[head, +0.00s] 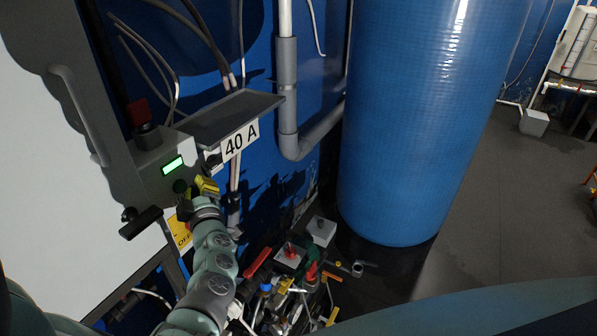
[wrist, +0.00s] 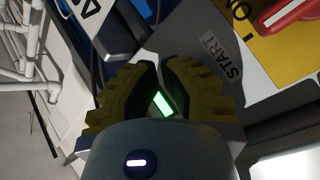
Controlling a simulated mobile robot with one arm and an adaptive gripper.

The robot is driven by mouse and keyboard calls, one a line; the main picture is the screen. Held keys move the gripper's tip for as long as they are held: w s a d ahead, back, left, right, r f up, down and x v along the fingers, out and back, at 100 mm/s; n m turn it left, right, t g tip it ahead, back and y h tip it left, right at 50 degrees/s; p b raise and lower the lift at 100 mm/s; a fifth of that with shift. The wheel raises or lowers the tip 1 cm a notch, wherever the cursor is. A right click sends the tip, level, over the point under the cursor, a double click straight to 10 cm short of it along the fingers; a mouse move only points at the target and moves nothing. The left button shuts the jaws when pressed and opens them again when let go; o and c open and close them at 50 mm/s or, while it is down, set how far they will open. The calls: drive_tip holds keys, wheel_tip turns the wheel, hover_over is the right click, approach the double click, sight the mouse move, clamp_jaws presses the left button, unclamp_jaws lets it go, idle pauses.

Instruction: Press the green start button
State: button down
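The grey control box (head: 155,170) on the left has a lit green display (head: 173,165). A START label (wrist: 218,58) lies beside the right finger. I cannot make out the button clearly there. Nothing is held.
A red knob (head: 138,112) stands on top of the box, and a black handle (head: 141,222) sticks out below. A 40 A sign (head: 240,140) hangs to the right. A large blue tank (head: 415,120) stands at centre right. Valves and pipes (head: 290,255) crowd the floor below.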

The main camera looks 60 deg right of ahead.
drive_tip(key=shift+s+d+p, duration=0.2)
drive_tip(key=shift+s+p, duration=0.1)
drive_tip(key=shift+s, duration=2.2)
drive_tip(key=shift+s+r, duration=0.1)
